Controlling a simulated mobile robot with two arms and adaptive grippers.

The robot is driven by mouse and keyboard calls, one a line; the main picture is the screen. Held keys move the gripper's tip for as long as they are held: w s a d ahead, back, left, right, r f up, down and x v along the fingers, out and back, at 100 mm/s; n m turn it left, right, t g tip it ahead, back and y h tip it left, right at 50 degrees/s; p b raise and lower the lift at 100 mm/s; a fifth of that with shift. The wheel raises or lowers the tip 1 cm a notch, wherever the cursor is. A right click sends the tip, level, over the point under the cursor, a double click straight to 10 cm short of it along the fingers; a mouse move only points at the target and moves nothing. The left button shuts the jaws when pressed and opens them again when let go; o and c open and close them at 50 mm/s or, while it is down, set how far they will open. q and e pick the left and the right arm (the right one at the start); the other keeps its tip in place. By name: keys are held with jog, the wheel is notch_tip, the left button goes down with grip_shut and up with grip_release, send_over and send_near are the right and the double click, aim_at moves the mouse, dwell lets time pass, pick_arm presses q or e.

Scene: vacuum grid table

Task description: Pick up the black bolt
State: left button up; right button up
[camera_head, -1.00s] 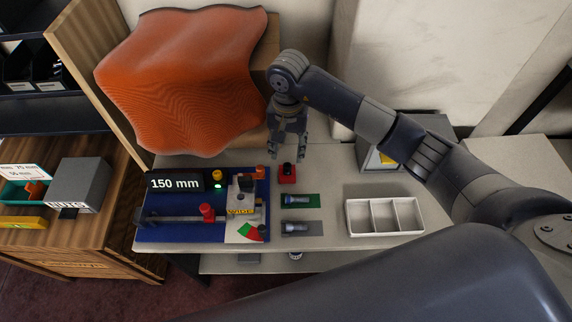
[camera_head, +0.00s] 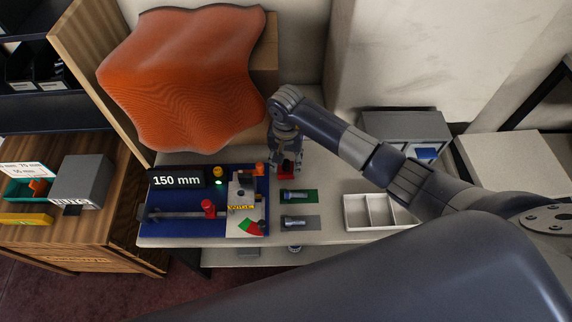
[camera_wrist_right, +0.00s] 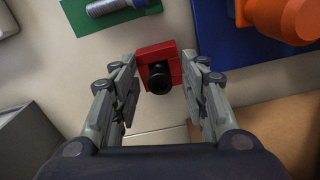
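The black bolt (camera_wrist_right: 159,80) stands in a small red block (camera_wrist_right: 150,52); the right wrist view looks down on its round dark top. In the head view the red block (camera_head: 287,176) is at the middle of the table, and my gripper mostly hides the bolt there. My right gripper (camera_wrist_right: 160,76) is open, with one finger on each side of the bolt and a gap visible on both sides. In the head view this gripper (camera_head: 284,162) is directly over the red block. My left gripper is not in view.
Silver bolts lie on a green pad (camera_head: 311,196) and a grey pad (camera_head: 314,223) in front of the red block. A blue board (camera_head: 190,229) with a 150 mm display (camera_head: 177,181) is to the left. A white compartment tray (camera_head: 356,212) is to the right.

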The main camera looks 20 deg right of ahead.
grip_shut()
jog(key=shift+r, duration=0.2)
